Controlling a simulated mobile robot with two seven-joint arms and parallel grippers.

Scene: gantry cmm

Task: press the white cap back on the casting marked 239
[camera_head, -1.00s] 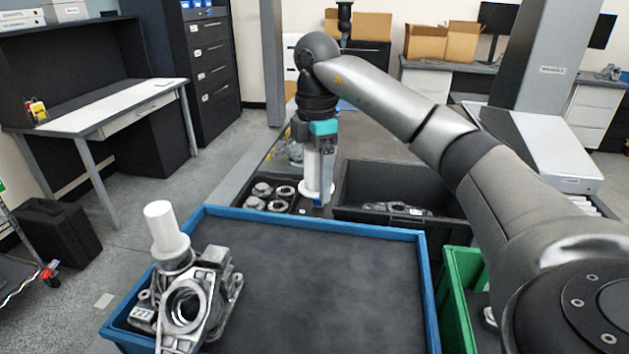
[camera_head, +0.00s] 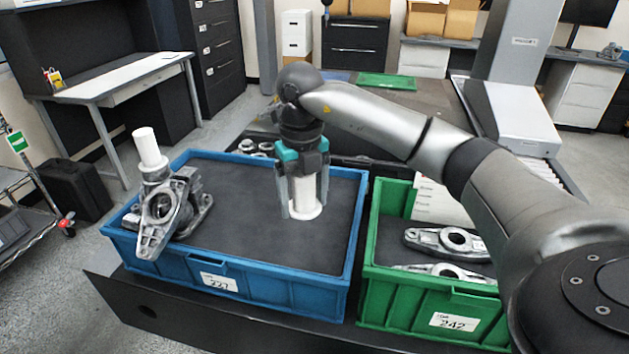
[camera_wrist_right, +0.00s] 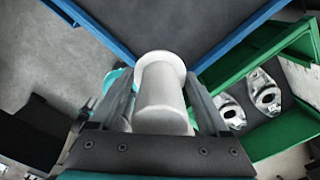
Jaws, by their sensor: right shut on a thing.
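My right gripper (camera_head: 304,208) is shut on a white cap (camera_head: 303,192), a cylinder with a wide round flange at its lower end. It holds the cap upright over the right part of the blue bin; I cannot tell how far above the floor. In the wrist view the cap (camera_wrist_right: 163,98) sits between both fingers. Metal castings (camera_head: 165,205) lie at the left end of the blue bin, one tilted over the wall, with another white cylinder (camera_head: 150,147) standing on top. I can read no 239 anywhere. My left gripper is out of view.
The blue bin (camera_head: 228,270) carries a label 227; its middle floor is bare. The green bin (camera_head: 400,312), labelled 242, stands to its right with castings (camera_head: 450,240) inside. Small metal parts (camera_head: 255,147) sit behind the blue bin. A desk (camera_head: 120,85) stands at left.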

